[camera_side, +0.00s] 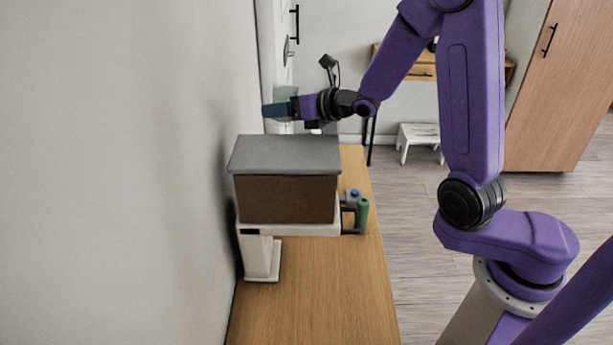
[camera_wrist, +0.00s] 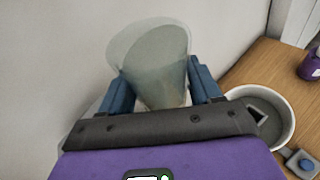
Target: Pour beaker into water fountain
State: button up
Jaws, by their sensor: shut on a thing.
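A translucent grey-green beaker (camera_wrist: 150,50) stands between the two blue fingers of my gripper (camera_wrist: 160,92) in the wrist view. My gripper is shut on it. The beaker also shows faintly in the side view (camera_side: 286,93), held in the air beside the wall, higher than the box; my gripper there (camera_side: 278,109) points left. Its wide mouth is up and leans a little left in the wrist view. A round white bowl with a grey inside (camera_wrist: 286,108), perhaps the water fountain's basin, is to the lower right of the beaker. My wrist hides part of it.
A brown box with a grey top (camera_side: 287,185) stands on a white support on the wooden table (camera_side: 320,290). A green cylinder (camera_side: 362,215) and a blue button (camera_side: 354,193) are beside it. A purple object (camera_wrist: 311,66) is at the right. The wall (camera_side: 120,170) is close on the left.

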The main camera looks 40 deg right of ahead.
jog(key=shift+d, duration=0.15)
jog(key=shift+w+d+f+m+y, duration=0.2)
jog(key=shift+d+f+m+y, duration=0.15)
jog(key=shift+m, duration=0.25)
jog(key=shift+d+f, duration=0.1)
notch_tip(320, 180, down, 19)
jog(key=d+m+y, duration=0.1)
jog(key=m, duration=0.2)
jog(key=shift+w+g+y, duration=0.2)
jog(key=shift+g+y, duration=0.1)
jog(key=shift+y, duration=0.05)
dwell(0.9)
jog(key=shift+r+m+y, duration=0.3)
jog(key=shift+m, duration=0.2)
dwell(0.5)
jog(key=shift+d+f+m+y+b, duration=0.15)
jog(key=shift+f+m+y, duration=0.2)
jog(key=shift+m, duration=0.3)
jog(key=shift+a+f+m+y+b, duration=0.15)
jog(key=shift+f+m+y, duration=0.15)
jog(key=shift+m, duration=0.35)
dwell(1.2)
jog(key=shift+w+d+r+m+y, duration=0.15)
jog(key=shift+d+r+m+y, duration=0.15)
jog(key=shift+d, duration=0.2)
jog(key=shift+w+d+r+m+y, duration=0.1)
jog(key=shift+d+r+m, duration=0.05)
jog(key=shift+d+m, duration=0.3)
